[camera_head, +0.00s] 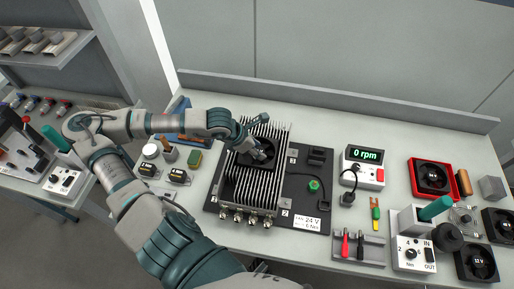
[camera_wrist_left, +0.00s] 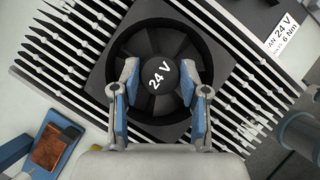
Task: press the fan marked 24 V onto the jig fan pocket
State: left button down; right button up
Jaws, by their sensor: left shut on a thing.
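The black fan marked 24 V (camera_wrist_left: 163,42) fills the middle of the left wrist view, its square frame lying over the finned heat sink. In the head view the fan (camera_head: 257,160) is partly hidden by my left gripper (camera_head: 262,152). In the wrist view my left gripper (camera_wrist_left: 162,95) has its two blue-padded fingers down on either side of the fan's hub, shut on the fan. The jig (camera_head: 310,190) is a dark plate bearing the finned heat sink (camera_head: 238,190); the pocket itself is hidden under the fan. I cannot tell whether the fan is fully seated. My right gripper is not in view.
A label reading 24 V, 6 Nm (camera_head: 307,222) is on the jig's front edge. Right of it stand a 0 rpm meter (camera_head: 366,158), a tool tray (camera_head: 358,248), a red tray (camera_head: 413,178) holding a fan, and a torque unit (camera_head: 412,254). Small parts lie left of the jig.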

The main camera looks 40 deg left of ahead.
pick_arm(q)
jog(key=shift+f+b, duration=0.4)
jog(key=c, duration=0.5)
grip_release()
jog(key=shift+r, duration=0.1)
jog(key=shift+a, duration=0.1)
jog(key=v, duration=1.2)
